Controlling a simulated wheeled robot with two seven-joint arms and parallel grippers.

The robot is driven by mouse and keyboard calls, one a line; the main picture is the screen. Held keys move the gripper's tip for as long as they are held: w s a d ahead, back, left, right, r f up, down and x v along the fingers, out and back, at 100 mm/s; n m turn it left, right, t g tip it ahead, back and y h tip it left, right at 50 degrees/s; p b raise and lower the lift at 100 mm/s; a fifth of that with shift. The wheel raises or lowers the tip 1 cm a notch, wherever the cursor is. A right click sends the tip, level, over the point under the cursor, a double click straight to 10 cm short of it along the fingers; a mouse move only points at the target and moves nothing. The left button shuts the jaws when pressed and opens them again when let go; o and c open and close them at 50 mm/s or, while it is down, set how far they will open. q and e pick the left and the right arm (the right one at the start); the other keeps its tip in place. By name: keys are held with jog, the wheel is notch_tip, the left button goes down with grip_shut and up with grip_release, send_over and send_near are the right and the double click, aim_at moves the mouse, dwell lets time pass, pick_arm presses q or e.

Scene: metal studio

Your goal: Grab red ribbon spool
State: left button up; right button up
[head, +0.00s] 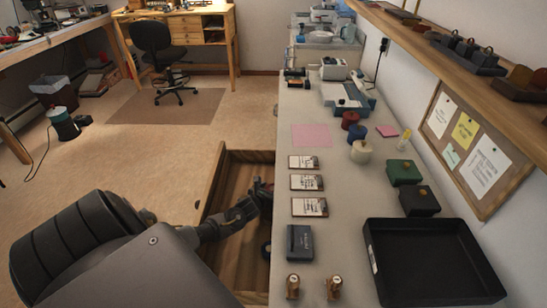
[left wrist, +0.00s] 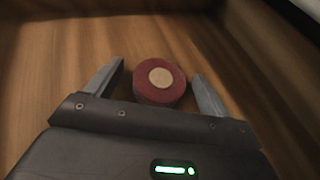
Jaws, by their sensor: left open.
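A red spool (left wrist: 160,81) with a pale round centre lies on the wooden floor of the open drawer (left wrist: 60,60), seen in the left wrist view. My left gripper (left wrist: 158,82) is open, with one finger on each side of the spool. It does not grip the spool; I cannot tell whether a finger touches it. In the head view my left arm reaches into the open drawer (head: 232,157), and my own arm hides much of what lies there. Another dark red spool (head: 350,121) stands on the counter. My right gripper is not in view.
The drawer walls stand close around my left gripper. On the counter (head: 308,115) are a blue spool (head: 357,132), a cream spool (head: 361,152), several cards (head: 306,183), a green box (head: 403,171) and a black tray (head: 430,262).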

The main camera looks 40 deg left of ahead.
aim_at(272, 189)
pick_arm(q)
jog(key=shift+c, duration=0.7)
jog(key=c, duration=0.9)
jog(key=shift+r, duration=0.6)
notch_tip(272, 189, up, 2)
jog(key=shift+r+p, duration=0.15)
jog(key=shift+p, duration=0.25)
jog(key=s+a+r, duration=0.2)
jog(key=s+r, duration=0.1)
jog(key=s, duration=0.1)
jog(key=s+a+r, duration=0.2)
jog(key=s+r, duration=0.1)
jog(key=s, duration=0.1)
jog(key=s+a+r, duration=0.2)
jog(key=s+r, duration=0.1)
jog(key=s, duration=0.1)
jog(key=shift+s+a+r, duration=0.2)
jog(key=shift+s+r, duration=0.05)
jog(key=shift+r, duration=0.1)
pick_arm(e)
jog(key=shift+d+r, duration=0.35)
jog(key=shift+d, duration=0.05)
